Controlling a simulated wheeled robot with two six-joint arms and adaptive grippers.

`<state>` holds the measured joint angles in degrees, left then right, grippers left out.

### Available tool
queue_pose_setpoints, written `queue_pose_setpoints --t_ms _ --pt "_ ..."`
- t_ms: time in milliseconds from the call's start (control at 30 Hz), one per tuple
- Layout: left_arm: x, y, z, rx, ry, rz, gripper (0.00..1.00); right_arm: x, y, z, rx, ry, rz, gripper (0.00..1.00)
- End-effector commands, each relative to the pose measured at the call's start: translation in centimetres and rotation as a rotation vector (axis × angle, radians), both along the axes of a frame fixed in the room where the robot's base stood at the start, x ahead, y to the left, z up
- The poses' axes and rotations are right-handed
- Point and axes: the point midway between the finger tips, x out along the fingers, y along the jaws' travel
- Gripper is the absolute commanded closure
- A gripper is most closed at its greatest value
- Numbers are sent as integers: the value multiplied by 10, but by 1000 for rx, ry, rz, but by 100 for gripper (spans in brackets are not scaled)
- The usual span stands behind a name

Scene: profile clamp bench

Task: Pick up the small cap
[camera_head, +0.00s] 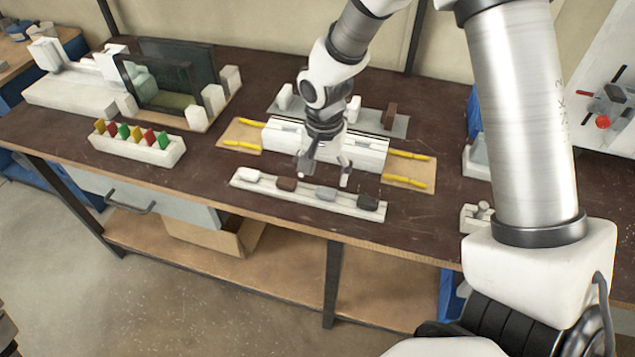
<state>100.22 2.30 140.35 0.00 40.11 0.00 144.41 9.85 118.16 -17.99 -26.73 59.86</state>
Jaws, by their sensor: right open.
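A long white holder (308,203) lies near the front of the dark bench. It carries a row of small caps: a white one (248,174), a brown one (287,184), a grey one (326,193) and a black one (368,202). I cannot tell from size which one is the small cap. My right gripper (324,177) points down just above and behind the row, near the grey and brown caps. Its fingers are apart with nothing between them. My left gripper is not in view.
A white profile fixture (365,150) with yellow-handled clamps stands directly behind the gripper, partly hidden by it. A white rack (135,148) of red, green and yellow pieces is at left. Dark upright panels (165,72) stand farther back. Bare bench (205,180) lies between rack and holder.

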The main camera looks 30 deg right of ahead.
Motion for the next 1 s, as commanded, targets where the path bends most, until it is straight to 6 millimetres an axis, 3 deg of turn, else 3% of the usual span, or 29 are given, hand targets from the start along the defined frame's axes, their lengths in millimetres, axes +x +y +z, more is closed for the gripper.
queue_pose_setpoints --t_ms 233,500,667,1000 --pt "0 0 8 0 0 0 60 0 -2 -44 -1 7 0 23" --pt "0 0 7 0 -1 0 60 1 -2 -51 0 4 -1 23" --pt "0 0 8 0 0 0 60 1 -2 -50 0 4 0 65" --pt "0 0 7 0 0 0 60 1 -2 -51 0 4 0 67"
